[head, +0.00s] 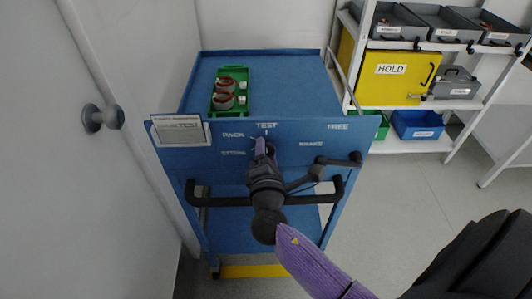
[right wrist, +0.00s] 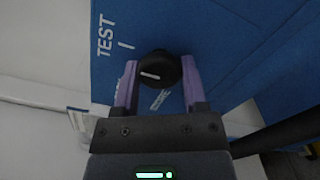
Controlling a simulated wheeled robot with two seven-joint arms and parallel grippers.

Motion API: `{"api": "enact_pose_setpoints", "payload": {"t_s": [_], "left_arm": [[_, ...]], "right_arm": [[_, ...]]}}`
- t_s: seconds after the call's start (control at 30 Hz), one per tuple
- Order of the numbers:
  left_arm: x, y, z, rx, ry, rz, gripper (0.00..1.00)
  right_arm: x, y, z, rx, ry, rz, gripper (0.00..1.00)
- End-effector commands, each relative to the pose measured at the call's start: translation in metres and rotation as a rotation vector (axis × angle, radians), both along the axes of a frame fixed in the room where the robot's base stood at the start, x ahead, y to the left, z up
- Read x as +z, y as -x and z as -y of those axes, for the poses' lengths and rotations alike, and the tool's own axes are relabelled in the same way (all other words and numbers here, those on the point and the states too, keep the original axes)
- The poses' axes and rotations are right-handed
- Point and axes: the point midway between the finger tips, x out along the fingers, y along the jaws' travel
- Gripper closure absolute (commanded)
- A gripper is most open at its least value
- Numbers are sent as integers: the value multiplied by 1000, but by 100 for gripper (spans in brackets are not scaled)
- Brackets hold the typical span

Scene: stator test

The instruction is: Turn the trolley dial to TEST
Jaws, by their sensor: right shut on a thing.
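The blue trolley (head: 290,72) stands ahead with a labelled front panel. The word TEST (head: 266,125) with a short tick is at the panel's top middle; it also shows in the right wrist view (right wrist: 106,35). My right gripper (head: 264,148) is at the panel below TEST. In the right wrist view its purple fingers are shut around the round black dial (right wrist: 158,66), one on each side. The dial's white mark runs roughly parallel to the TEST tick; exact alignment is hard to tell. In the head view my gripper hides the dial. My left gripper is not in view.
A green tray (head: 243,101) with copper-coloured parts sits on the trolley top. A black handle (head: 325,199) spans the front below the panel. A white door (head: 75,200) with a grey knob is at left. Shelves with bins and a yellow HOLD box (head: 385,88) stand at right.

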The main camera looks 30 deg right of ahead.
Motion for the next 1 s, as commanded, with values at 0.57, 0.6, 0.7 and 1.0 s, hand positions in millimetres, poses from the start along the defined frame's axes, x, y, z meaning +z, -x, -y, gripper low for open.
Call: {"api": "enact_pose_setpoints", "payload": {"t_s": [0.57,0.6,0.7,1.0], "left_arm": [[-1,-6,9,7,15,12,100],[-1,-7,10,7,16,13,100],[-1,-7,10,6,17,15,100],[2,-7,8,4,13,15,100]], "right_arm": [[-1,0,0,0,-5,1,14],[0,0,0,0,-5,1,14],[0,0,0,0,-5,1,14],[-1,31,-19,2,-7,-2,14]]}}
